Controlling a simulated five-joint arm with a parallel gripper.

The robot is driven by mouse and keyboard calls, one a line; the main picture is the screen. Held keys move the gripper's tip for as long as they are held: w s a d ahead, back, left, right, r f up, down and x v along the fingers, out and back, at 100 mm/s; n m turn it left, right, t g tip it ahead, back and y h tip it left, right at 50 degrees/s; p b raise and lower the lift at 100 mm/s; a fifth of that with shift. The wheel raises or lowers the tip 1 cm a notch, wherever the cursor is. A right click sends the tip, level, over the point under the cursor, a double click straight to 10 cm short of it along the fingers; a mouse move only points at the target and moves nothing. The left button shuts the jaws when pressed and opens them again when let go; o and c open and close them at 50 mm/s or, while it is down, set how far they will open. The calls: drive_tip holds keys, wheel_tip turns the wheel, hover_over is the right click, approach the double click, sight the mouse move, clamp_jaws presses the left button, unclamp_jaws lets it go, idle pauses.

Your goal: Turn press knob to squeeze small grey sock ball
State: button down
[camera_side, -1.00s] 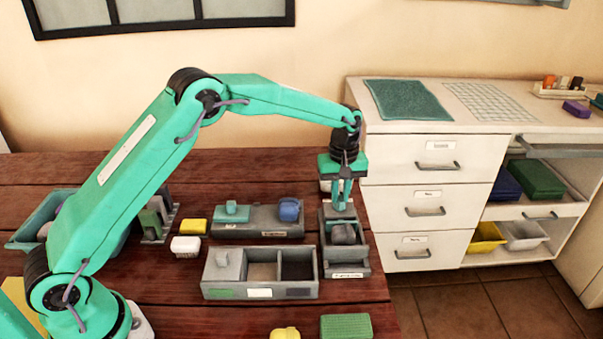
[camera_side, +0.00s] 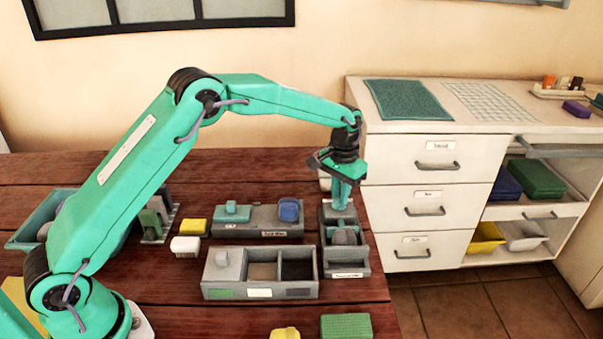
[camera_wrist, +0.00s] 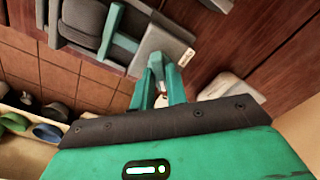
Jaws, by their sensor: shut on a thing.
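The press is a grey tray (camera_side: 346,267) at the right edge of the wooden table. The small grey sock ball (camera_side: 343,237) sits inside it and also shows in the wrist view (camera_wrist: 84,18). A teal press plate (camera_side: 345,222) stands right beside the ball; in the wrist view the plate (camera_wrist: 121,44) looks close to or touching it. My gripper (camera_side: 341,204) points down at the far end of the press. In the wrist view my gripper (camera_wrist: 159,80) is shut on the press knob (camera_wrist: 156,62), which its fingers partly hide.
A three-part grey tray (camera_side: 260,292) stands just left of the press. Behind it a longer grey holder (camera_side: 262,230) carries a teal block and a blue ball (camera_side: 288,209). A drawer cabinet (camera_side: 420,190) stands close on the right.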

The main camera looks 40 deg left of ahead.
drive_tip(key=shift+m, duration=1.3)
drive_tip(key=c, duration=1.4)
unclamp_jaws()
drive_tip(key=shift+r, duration=0.1)
drive_tip(key=shift+r, duration=3.85)
